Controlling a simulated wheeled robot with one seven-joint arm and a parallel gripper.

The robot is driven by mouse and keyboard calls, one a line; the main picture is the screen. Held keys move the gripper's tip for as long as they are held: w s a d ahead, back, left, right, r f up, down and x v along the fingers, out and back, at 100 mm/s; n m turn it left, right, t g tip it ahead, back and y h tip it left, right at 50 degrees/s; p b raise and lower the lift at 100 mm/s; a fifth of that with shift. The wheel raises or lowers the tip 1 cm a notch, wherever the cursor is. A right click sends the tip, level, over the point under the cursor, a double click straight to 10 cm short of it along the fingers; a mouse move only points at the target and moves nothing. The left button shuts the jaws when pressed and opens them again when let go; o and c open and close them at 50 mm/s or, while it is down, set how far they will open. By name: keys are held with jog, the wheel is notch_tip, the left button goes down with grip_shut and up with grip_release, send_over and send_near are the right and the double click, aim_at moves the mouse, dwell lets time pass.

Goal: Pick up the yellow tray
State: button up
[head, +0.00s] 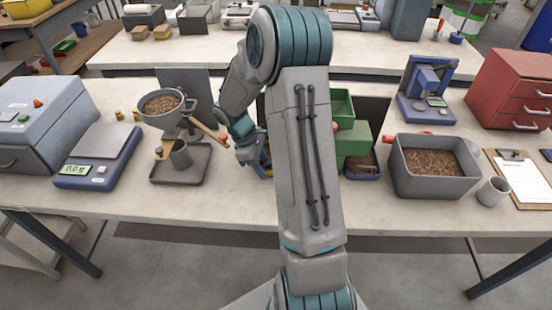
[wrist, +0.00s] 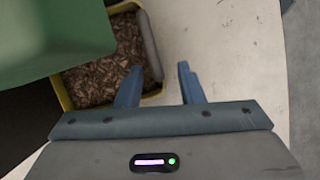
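The yellow tray (wrist: 66,92) shows in the wrist view with brown pellets in it, its upper left covered by a green box. My gripper (wrist: 160,88) is open, with two blue fingers apart. The left finger overlaps the pellets inside the tray, and the right finger is outside the rim, over the pale table. The tray's right wall lies between them; I cannot tell whether either finger touches it. In the head view my gripper (head: 257,162) is low over the bench, left of my arm. Only a small bit of yellow shows beside it; my arm hides the rest.
A rounded grey piece (wrist: 149,46) lies along the tray's right side. Left of my gripper stand a funnel stand (head: 180,175) with a wooden paddle and a blue scale (head: 98,155). Right of my arm are green bins (head: 354,142), a small blue tray and a grey tub (head: 432,180).

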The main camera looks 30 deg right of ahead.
jog(key=shift+f, duration=0.2)
grip_shut()
jog(key=shift+r, duration=0.1)
